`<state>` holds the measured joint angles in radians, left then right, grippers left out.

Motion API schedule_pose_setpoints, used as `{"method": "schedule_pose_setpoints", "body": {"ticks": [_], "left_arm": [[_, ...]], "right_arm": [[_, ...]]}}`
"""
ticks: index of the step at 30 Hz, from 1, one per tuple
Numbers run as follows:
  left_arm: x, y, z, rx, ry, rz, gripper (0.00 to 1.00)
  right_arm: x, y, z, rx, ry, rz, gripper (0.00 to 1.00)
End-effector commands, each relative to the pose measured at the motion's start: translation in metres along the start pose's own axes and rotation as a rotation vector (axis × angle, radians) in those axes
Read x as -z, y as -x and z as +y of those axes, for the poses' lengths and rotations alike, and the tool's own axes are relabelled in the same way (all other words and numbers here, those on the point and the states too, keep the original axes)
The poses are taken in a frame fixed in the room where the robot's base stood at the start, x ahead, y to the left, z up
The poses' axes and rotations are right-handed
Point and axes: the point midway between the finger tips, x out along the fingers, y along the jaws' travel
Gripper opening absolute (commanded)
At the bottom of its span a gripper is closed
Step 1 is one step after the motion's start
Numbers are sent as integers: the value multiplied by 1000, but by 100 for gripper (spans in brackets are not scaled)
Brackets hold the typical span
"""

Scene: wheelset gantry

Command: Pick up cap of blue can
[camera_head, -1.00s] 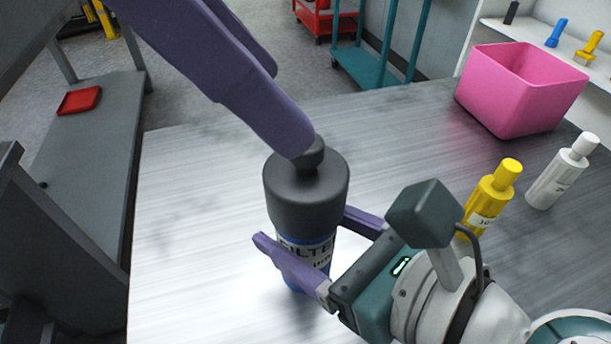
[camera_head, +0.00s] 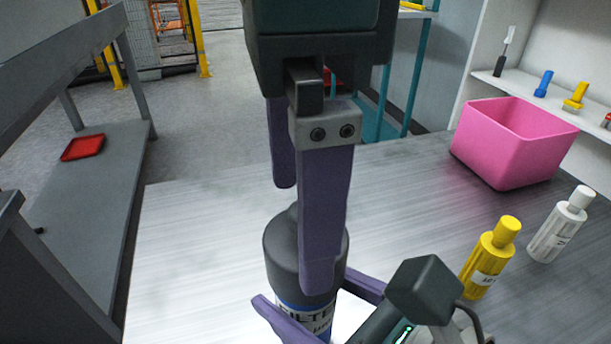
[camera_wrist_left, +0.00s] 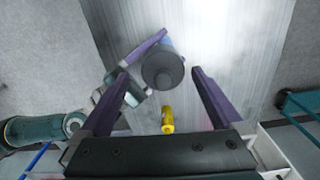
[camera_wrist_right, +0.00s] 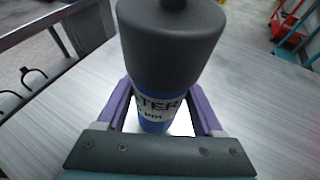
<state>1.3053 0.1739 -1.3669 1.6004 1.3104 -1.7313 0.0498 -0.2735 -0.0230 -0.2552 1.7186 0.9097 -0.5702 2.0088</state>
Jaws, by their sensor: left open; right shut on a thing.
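The blue can (camera_wrist_right: 152,107) stands upright on the table with a dark grey cap (camera_wrist_right: 170,40) on top. In the head view the cap (camera_head: 283,250) is partly hidden behind a purple finger of my left gripper (camera_head: 300,235). In the left wrist view the cap (camera_wrist_left: 162,71) lies between the spread fingers of my left gripper (camera_wrist_left: 161,80), apart from both. My left gripper is open, pointing down above the can. My right gripper (camera_wrist_right: 160,103) is shut on the can body below the cap; it also shows in the head view (camera_head: 318,305).
A yellow bottle (camera_head: 489,260) and a white bottle (camera_head: 561,225) stand on the table to the right. A pink bin (camera_head: 510,145) stands behind them. A red tray (camera_head: 83,147) lies on a grey side bench. The table's left part is clear.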

Motion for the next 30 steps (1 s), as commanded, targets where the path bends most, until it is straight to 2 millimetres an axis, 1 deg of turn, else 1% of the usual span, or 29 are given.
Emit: {"method": "schedule_pose_setpoints", "body": {"ticks": [6,9,12,18,30], "left_arm": [[6,-32,-4,-2,1,-2,100],[6,-44,-4,-1,1,-1,100],[6,-50,-4,-1,0,1,100],[6,-50,-4,0,0,2,100],[6,-50,-4,0,0,2,55]], "right_arm": [[0,0,0,0,0,1,0],[0,0,0,0,0,1,0],[0,0,0,0,0,1,0],[0,0,0,0,0,1,0],[0,0,0,0,0,1,0]]}}
